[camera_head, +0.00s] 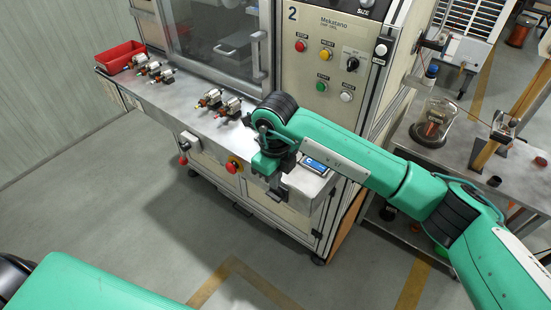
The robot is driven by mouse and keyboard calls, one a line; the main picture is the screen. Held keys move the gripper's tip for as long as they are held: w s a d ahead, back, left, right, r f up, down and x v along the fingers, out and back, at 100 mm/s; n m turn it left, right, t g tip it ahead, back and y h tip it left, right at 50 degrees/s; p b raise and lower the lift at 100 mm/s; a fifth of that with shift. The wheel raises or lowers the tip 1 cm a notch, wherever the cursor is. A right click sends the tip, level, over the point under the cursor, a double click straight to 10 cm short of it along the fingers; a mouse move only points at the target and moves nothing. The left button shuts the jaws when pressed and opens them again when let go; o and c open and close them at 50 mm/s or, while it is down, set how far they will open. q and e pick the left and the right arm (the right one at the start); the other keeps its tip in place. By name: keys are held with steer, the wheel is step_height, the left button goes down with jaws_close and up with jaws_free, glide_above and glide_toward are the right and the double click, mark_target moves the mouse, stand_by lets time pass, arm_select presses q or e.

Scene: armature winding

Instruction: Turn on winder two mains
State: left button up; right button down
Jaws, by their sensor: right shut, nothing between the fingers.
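The winder marked 2 (292,14) stands in the middle of the view. Its control panel (315,95) carries a black rotary knob (352,63), plus red, yellow, green and white buttons. A red knob on a yellow backing (232,166) sits on the front below the bench edge. My right gripper (278,196) points down in front of the bench, to the right of the red and yellow knob, shut and empty. It appears apart from the knob. My green right arm hides part of the bench top and front. My left gripper is out of view; only part of my left arm shows.
A red bin (121,56) and several small armatures (210,97) stand on the bench. A grey box with a red button (190,142) is on the front at left. A small blue screen (314,164) lies behind my right arm. A side table (475,150) holds a glass dome (434,120).

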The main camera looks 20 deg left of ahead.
mark_target(276, 200)
steer(key=shift+f+p, duration=1.1)
steer(key=shift+f, duration=1.85)
steer(key=shift+d+f+y+b, duration=0.1)
steer(key=shift+y+b, duration=0.2)
steer(key=shift+b, duration=0.4)
